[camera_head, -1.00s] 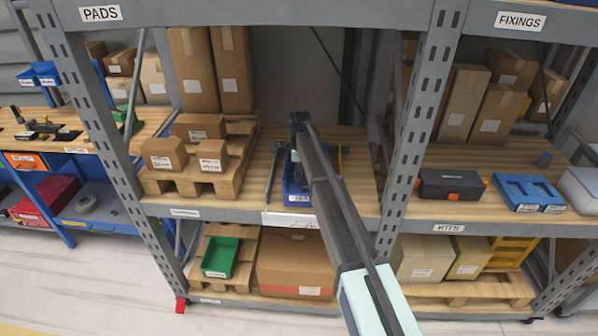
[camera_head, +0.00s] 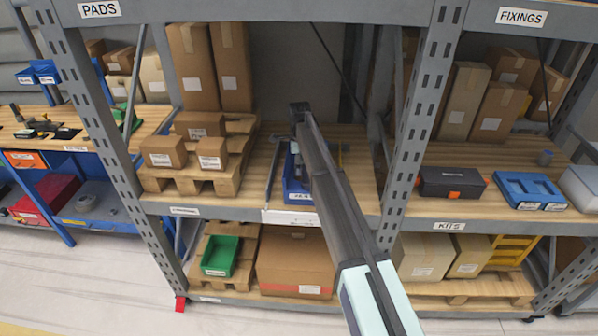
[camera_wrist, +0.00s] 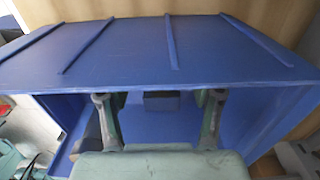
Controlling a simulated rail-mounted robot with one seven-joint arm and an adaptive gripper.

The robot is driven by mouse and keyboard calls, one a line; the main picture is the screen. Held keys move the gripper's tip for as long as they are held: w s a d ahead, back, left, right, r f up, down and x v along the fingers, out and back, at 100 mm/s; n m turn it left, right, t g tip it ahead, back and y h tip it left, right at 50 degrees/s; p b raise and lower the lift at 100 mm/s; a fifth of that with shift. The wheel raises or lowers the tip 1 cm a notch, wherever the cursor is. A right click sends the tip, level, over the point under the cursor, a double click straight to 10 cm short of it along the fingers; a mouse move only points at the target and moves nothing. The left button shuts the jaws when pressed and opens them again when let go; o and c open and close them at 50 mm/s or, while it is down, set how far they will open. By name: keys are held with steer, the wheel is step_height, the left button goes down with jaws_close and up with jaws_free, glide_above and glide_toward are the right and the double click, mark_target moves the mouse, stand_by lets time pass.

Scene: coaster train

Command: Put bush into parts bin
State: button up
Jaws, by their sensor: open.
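A blue bin (camera_head: 296,192) stands on the middle shelf, partly hidden behind my arm. It fills most of the wrist view (camera_wrist: 190,50), with raised ribs across its upper face and an open hollow below. My gripper (camera_wrist: 160,105) is open, its two fingers spread apart in front of that hollow. A small dark block-like shape (camera_wrist: 160,95) shows between the fingers; I cannot tell whether it is the bush or part of the bin. In the head view my fingers are hidden by my arm. I cannot identify the bush for sure.
Cartons on a pallet (camera_head: 190,180) stand left of the bin, and a shelf upright (camera_head: 412,130) rises to the right. A green bin (camera_head: 220,257) is below.

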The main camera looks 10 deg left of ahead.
step_height(320, 180, up, 10)
steer(key=b, duration=0.2)
steer(key=shift+f, duration=0.25)
